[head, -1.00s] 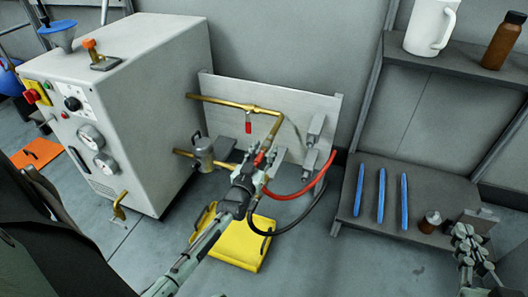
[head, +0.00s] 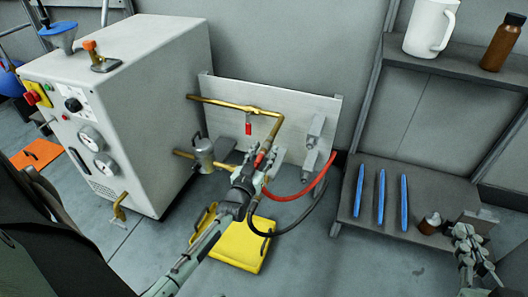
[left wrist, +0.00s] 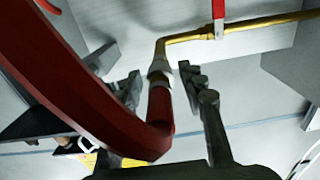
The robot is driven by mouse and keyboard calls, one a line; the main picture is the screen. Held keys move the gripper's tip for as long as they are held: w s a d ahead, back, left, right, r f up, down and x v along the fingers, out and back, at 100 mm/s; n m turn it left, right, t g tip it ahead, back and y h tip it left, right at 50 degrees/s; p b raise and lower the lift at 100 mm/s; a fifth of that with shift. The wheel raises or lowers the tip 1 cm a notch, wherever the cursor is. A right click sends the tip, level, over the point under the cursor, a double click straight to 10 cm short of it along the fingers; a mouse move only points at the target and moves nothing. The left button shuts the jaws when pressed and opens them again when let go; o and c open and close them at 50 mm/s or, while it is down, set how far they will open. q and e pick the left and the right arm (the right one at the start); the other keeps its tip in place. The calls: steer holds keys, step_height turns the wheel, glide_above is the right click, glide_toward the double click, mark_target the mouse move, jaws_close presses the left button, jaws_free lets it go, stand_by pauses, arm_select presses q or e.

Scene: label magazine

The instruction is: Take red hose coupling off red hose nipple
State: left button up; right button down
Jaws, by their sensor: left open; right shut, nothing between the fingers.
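The red hose coupling (left wrist: 160,108) hangs at the lower end of the brass pipe in the left wrist view, with the red hose (left wrist: 85,85) curving up to the left from it. A pale metal fitting (left wrist: 160,70) sits between coupling and pipe; I cannot make out a separate red nipple. My left gripper (left wrist: 158,84) is open, with one finger on each side of the coupling and visible gaps. In the head view the left gripper (head: 258,166) hides part of the coupling (head: 260,158). My right gripper (head: 464,232) is shut and empty at the lower right.
A brass pipe (head: 232,106) with a red-handled valve (head: 248,128) runs before a light panel (head: 290,110). A black hose (head: 300,222) loops below the red one. A yellow item (head: 240,247) lies on the floor. Blue sticks (head: 381,197) lie on the right shelf (head: 345,213).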

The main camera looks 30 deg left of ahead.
mark_target(257, 165)
stand_by(0.4)
arm_select(q)
jaws_close()
stand_by(0.4)
steer(key=shift+p+v, duration=1.8)
steer(key=shift+v, duration=1.15)
